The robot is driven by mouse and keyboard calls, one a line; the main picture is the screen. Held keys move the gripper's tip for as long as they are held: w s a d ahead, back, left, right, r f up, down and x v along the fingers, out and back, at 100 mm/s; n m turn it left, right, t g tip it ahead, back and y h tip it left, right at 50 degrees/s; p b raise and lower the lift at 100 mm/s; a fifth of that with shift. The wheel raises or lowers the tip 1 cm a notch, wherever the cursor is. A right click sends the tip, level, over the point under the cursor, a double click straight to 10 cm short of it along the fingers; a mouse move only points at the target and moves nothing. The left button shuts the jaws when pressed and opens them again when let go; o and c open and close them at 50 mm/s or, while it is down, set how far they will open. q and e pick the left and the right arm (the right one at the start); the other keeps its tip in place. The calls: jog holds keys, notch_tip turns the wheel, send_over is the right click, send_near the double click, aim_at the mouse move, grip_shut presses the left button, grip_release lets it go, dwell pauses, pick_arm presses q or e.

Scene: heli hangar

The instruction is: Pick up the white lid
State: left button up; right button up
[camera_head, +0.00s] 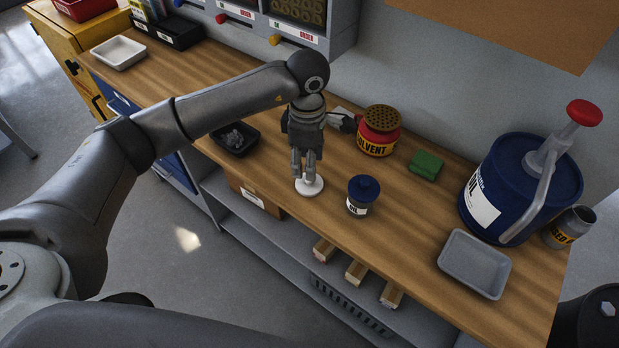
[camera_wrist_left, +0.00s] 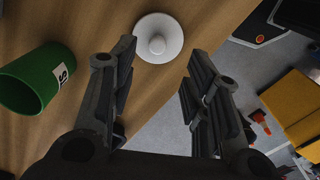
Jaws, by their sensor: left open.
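The white lid (camera_head: 314,188) is a small round disc lying on the wooden workbench near its front edge. In the left wrist view the lid (camera_wrist_left: 170,42) shows a round knob at its centre. My left gripper (camera_head: 303,178) points down over the lid and hides part of it in the head view. In the left wrist view the gripper (camera_wrist_left: 160,55) is open and empty, with the lid near and slightly beyond its fingertips. I cannot tell whether a finger touches it. My right gripper is not in view.
A solvent tin (camera_head: 377,146), green block (camera_head: 426,165), oil can (camera_head: 505,190) and grey tray (camera_head: 474,285) are rightward. The wrist view shows a green cup (camera_wrist_left: 30,82).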

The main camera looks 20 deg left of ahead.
pick_arm(q)
jog(key=shift+f, duration=0.35)
jog(key=shift+w+f, duration=0.15)
jog(key=shift+f, duration=0.15)
notch_tip(320, 180, down, 4)
jog(key=shift+d+f+p, duration=0.1)
jog(key=shift+f+p, duration=0.05)
jog(key=shift+p, duration=1.05)
jog(key=shift+f, duration=0.2)
jog(key=shift+w, duration=0.1)
jog(key=c, duration=0.8)
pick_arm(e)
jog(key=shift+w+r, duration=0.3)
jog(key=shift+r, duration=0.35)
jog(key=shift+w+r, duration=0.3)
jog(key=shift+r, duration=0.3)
